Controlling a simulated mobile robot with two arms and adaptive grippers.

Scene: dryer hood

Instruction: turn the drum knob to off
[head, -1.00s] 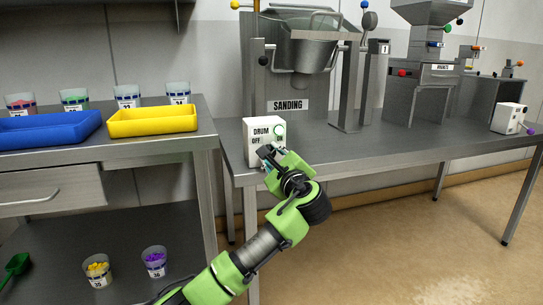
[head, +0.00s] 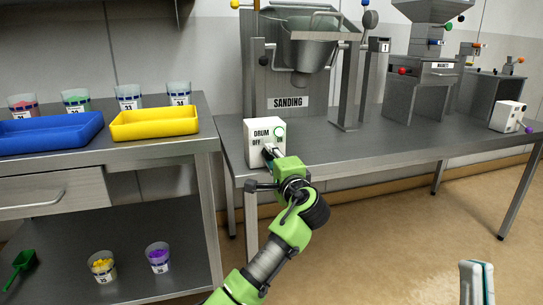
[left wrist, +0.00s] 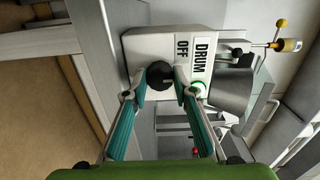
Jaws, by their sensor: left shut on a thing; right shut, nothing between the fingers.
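The white drum control box (head: 252,146) stands at the front left edge of the steel table, labelled DRUM, OFF and ON. A green ring (head: 279,132) shows near ON. In the left wrist view the box (left wrist: 140,48) appears sideways, and the round black drum knob (left wrist: 159,74) sits between the teal fingertips. My left gripper (head: 268,153) is at the box front, shut on the knob. It hides the knob in the head view, and I cannot tell the knob's pointer direction. My right gripper (head: 477,284) is shut and empty at the bottom right, away from the box.
The steel table (head: 400,150) carries the sanding machine (head: 288,80) behind the box and another white box (head: 507,117) at the far right. A bench on the left holds a blue tray (head: 50,135) and a yellow tray (head: 155,124). The floor at right is clear.

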